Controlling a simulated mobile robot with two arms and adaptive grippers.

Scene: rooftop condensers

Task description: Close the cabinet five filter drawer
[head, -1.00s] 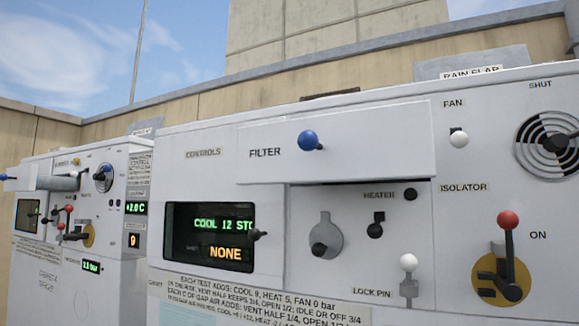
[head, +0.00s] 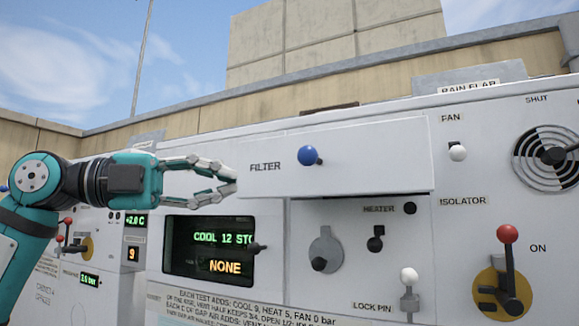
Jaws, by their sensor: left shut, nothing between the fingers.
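The filter drawer (head: 375,160) is a white box front marked FILTER with a blue knob (head: 308,155). It stands out from the face of the near white cabinet (head: 340,285), with a dark gap and shadow under it. My left gripper (head: 232,180) comes in from the left with its fingers together and empty. Its fingertips are at the left end of the drawer front; I cannot tell whether they touch it. The gripper hides the CONTROLS label. My right gripper is not in view.
Below the drawer are a lit display (head: 210,247), a grey dial (head: 325,250), a heater switch (head: 376,238) and a white lock pin (head: 408,278). At right are a white fan knob (head: 457,152), a round vent (head: 547,158) and a red isolator lever (head: 508,235). Another cabinet stands at left.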

